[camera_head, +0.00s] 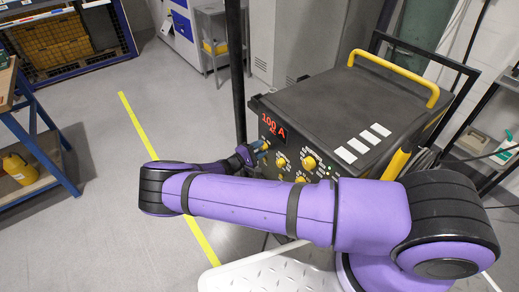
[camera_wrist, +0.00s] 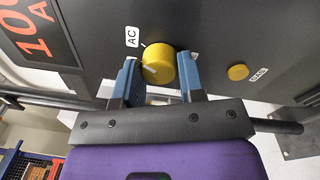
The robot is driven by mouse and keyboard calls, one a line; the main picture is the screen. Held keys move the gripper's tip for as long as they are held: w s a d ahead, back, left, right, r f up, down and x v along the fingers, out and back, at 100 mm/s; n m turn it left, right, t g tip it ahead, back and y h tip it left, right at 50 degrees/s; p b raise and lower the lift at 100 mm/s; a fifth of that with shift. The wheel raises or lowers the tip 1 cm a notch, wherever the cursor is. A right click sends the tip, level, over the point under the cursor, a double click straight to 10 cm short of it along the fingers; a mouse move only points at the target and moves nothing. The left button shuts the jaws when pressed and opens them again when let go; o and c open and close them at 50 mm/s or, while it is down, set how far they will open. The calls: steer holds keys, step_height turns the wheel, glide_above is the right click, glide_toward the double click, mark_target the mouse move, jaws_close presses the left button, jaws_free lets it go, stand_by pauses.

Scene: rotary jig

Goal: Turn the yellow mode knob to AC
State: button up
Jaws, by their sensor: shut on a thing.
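The yellow mode knob (camera_wrist: 160,62) sits on the dark front panel, between my gripper's blue fingertips in the wrist view. A white mark shows on its lower left side. Another small label right of the knob is mostly hidden by a finger. My gripper (camera_wrist: 159,80) is shut on the knob, one finger on each side. In the head view my gripper (camera_head: 252,154) is at the left part of the panel, and the gripped knob is hard to make out there.
The black welder-like machine (camera_head: 345,105) has a red "100 A" display (camera_head: 272,127) above my gripper. Other yellow knobs (camera_head: 309,162) are close by on the panel. A yellow button (camera_wrist: 238,72) is right of the fingers. A thin black post (camera_head: 238,75) stands behind my gripper.

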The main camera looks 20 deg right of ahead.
steer(key=o, duration=0.9)
steer(key=shift+a, duration=0.15)
steer(key=v, duration=1)
steer(key=shift+s+a, duration=0.15)
steer(key=shift+a, duration=0.15)
